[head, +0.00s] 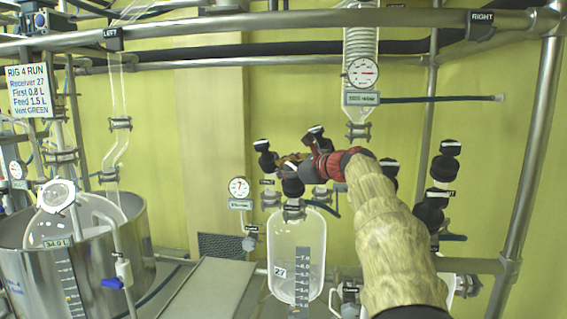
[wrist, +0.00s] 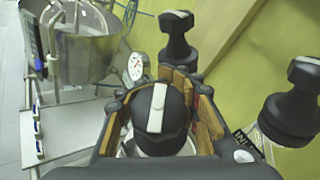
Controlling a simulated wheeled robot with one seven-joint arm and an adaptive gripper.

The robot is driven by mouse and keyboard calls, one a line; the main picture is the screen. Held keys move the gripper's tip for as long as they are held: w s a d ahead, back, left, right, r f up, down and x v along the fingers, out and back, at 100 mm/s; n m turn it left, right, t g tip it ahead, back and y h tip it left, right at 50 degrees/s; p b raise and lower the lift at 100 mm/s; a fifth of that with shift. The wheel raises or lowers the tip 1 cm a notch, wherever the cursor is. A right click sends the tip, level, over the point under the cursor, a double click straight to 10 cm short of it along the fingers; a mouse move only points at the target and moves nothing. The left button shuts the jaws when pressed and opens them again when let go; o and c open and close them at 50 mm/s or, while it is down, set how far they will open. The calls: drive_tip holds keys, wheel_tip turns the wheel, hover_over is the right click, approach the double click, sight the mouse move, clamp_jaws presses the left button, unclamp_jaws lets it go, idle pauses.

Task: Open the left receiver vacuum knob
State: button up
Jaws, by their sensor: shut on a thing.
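The left receiver (head: 297,250) is a clear glass vessel marked 27, with a scale strip, low in the middle of the head view. Several black knobs with white bars stand above it. My gripper (head: 297,166) reaches in from the right. In the wrist view its brown-padded fingers (wrist: 166,95) are closed around a black knob (wrist: 157,118), whose white bar runs roughly up and down the picture. The same knob seems to show in the head view (head: 293,188), just below the fingers. I cannot read a vacuum label on it.
Another black knob (wrist: 178,38) stands just beyond the fingers, and one (wrist: 292,112) stands close at the right. A small gauge (head: 239,187) is left of the receiver. A steel vessel (head: 140,262) is at far left. More knobs (head: 433,205) stand right of my arm.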

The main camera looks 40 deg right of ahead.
drive_tip(key=shift+a+f+n+y, duration=0.15)
drive_tip(key=shift+f+n+y, duration=0.15)
drive_tip(key=o, duration=1.4)
drive_tip(key=shift+r, duration=0.15)
drive_tip(key=v, duration=1.2)
drive_tip(key=shift+r, duration=0.15)
